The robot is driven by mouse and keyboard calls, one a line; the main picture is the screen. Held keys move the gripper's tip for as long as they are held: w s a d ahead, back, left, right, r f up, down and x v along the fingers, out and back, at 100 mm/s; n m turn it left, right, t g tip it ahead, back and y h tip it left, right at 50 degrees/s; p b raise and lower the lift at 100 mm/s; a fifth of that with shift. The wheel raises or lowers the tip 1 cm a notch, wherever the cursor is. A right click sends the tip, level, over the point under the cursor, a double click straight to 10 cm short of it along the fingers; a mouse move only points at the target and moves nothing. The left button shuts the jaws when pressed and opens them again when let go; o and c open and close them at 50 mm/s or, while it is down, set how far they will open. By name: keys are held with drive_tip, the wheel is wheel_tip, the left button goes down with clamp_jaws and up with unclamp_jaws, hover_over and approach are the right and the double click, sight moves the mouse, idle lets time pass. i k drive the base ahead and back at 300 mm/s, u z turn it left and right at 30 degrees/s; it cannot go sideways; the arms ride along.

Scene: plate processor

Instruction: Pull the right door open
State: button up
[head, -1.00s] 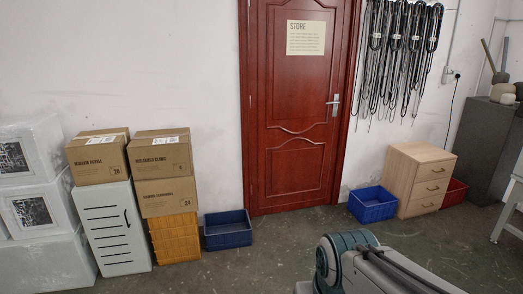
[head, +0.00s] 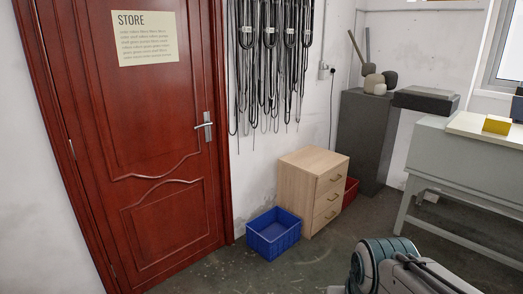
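A closed red wooden door (head: 150,130) with a paper sign reading STORE (head: 145,38) stands at the left of the head view. Its silver lever handle (head: 204,127) is on the right side of the door leaf. No second door is in view. Part of my own arm (head: 385,268) shows at the bottom right, on the floor side of the room and well apart from the door. My gripper is not in view.
A blue crate (head: 273,233) sits on the floor just right of the door frame. A wooden drawer cabinet (head: 305,190), a red bin (head: 350,192) and a grey cabinet (head: 363,140) stand beyond it. A workbench (head: 465,165) is at the right. Floor before the door is clear.

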sight(133, 80)
drive_tip(key=u, duration=0.1)
drive_tip(key=i, duration=2)
drive_tip(key=u, duration=1.2)
drive_tip(key=i, duration=1.25)
drive_tip(key=u, duration=0.65)
